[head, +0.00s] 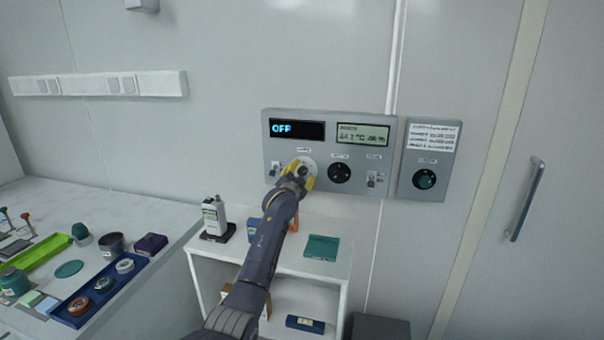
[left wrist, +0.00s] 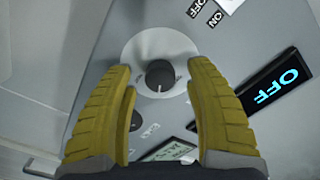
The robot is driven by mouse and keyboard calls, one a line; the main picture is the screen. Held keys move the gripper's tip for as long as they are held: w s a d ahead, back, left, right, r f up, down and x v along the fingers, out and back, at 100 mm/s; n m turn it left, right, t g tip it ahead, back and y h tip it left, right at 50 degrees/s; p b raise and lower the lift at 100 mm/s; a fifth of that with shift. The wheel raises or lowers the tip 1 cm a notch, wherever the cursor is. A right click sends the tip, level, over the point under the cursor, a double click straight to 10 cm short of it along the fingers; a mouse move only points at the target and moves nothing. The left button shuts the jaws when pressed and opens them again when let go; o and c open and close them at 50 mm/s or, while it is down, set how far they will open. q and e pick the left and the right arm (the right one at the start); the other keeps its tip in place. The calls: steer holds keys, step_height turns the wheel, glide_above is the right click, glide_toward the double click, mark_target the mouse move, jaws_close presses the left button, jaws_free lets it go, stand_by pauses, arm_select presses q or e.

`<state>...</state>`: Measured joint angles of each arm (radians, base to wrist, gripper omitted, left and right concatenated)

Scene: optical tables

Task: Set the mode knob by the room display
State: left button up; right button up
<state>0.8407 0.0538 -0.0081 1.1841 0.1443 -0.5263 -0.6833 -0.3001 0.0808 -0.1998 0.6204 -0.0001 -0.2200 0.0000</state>
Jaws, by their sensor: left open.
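The mode knob (left wrist: 160,76) is a dark grey knob on a pale round dial (left wrist: 150,48), on the grey wall panel (head: 322,183). My left gripper (head: 298,174) is at this dial, its yellow fingers open on either side of the knob in the left wrist view. I see gaps between the fingers and the knob there. In the head view the gripper partly covers the dial. A black display (head: 297,129) on the panel reads OFF in blue. The room display (head: 362,134) is a greenish screen with small text, a temperature and a percentage. My right gripper is not in view.
A second black dial (head: 339,173) and switches sit right of the knob. A cluttered bench is at left.

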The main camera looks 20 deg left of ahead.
arm_select(q)
steer(key=shift+w, duration=0.65)
